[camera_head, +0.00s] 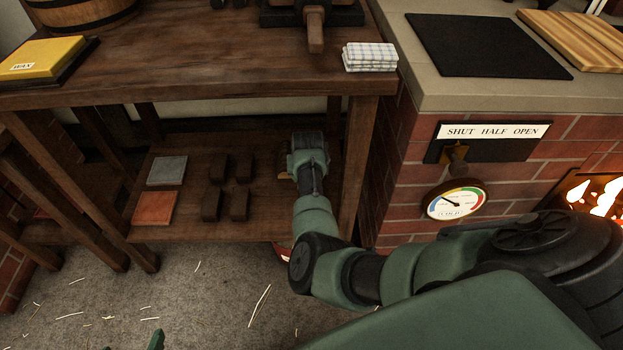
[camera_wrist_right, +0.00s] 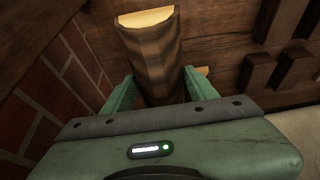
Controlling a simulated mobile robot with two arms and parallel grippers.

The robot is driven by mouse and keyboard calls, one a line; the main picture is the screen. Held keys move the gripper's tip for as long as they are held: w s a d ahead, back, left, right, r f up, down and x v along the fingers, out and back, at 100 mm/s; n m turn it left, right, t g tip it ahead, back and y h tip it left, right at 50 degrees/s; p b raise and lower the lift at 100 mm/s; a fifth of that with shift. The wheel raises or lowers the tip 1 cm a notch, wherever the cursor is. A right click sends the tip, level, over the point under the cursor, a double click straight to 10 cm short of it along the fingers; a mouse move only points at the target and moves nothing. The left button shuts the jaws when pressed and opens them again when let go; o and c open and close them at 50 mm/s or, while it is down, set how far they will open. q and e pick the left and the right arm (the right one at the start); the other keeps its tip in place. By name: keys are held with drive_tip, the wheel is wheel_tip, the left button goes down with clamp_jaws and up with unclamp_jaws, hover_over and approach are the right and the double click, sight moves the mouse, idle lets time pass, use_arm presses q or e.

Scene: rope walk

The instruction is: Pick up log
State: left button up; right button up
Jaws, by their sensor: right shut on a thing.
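The log (camera_wrist_right: 151,58) is a brown, bark-covered half-round piece with a pale cut end in the right wrist view. It lies between the two green fingers of my right gripper (camera_wrist_right: 158,88), which is shut on it. In the head view my right arm reaches to the right part of the lower shelf, and the wrist hides most of the log. A small pale piece (camera_wrist_right: 203,70) shows behind the right finger; I cannot tell what it is. Only a green tip (camera_head: 155,340), likely of my left gripper, shows at the bottom edge.
The lower shelf (camera_head: 262,226) also holds several dark blocks (camera_head: 218,168), a grey slab (camera_head: 167,170) and an orange slab (camera_head: 155,208). The tabletop (camera_head: 200,70) overhangs it. A table leg (camera_head: 356,160) and the brick stove (camera_head: 405,190) stand close right of my arm.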

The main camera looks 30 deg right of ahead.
use_arm(q)
drive_tip(key=w+d+r+t+h+b, duration=0.2)
drive_tip(key=w+d+r+t+b, duration=0.1)
drive_tip(key=w+r+t, duration=0.5)
wheel_tip(320, 180, up, 4)
drive_tip(key=shift+d+f, duration=0.2)
drive_tip(key=shift+d, duration=0.15)
use_arm(e)
drive_tip(key=w+a, duration=0.4)
drive_tip(key=a, duration=0.4)
drive_tip(key=w+a, duration=0.5)
drive_tip(key=a, duration=0.3)
drive_tip(key=shift+w+f, duration=0.15)
drive_tip(key=shift+w, duration=0.15)
